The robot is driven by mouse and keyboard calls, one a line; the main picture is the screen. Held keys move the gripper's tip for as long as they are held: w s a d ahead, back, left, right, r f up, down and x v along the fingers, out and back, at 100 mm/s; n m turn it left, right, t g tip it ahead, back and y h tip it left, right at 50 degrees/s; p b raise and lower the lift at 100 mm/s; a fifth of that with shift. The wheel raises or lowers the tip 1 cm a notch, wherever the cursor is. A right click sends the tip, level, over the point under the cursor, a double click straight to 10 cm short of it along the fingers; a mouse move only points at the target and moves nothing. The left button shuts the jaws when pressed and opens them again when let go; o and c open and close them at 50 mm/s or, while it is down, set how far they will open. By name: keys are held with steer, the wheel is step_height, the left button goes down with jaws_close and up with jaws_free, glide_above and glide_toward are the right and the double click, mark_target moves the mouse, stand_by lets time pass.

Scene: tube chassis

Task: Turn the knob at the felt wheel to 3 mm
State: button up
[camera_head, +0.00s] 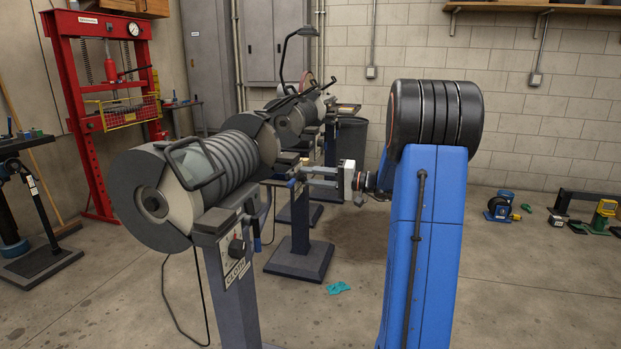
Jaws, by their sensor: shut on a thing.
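A row of polishing machines on pedestals runs from the front left to the back. My gripper (297,177) reaches left from my blue arm, its fingers at the upper front of the second machine's pedestal (300,228). They are shut on a small part there, which I take to be the knob at the felt wheel. The fingers hide most of the knob, and its scale or setting cannot be read. The second machine's wheel (250,124) shows only partly behind the front machine. The front machine (155,200) carries a label reading "CLOTH" and its own dark knob (236,247).
My arm blocks part of the view on the right. A red press (90,120) stands at the back left. A teal cloth or glove (338,287) lies on the floor. A blue-and-yellow item (500,207) stands at right. The floor before the front machine is mostly clear.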

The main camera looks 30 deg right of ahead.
steer(key=shift+f, duration=0.1)
steer(key=o, duration=1.1)
steer(key=shift+c, duration=0.2)
steer(key=v, duration=1.7)
steer(key=shift+d, duration=0.25)
steer(key=shift+s, duration=0.15)
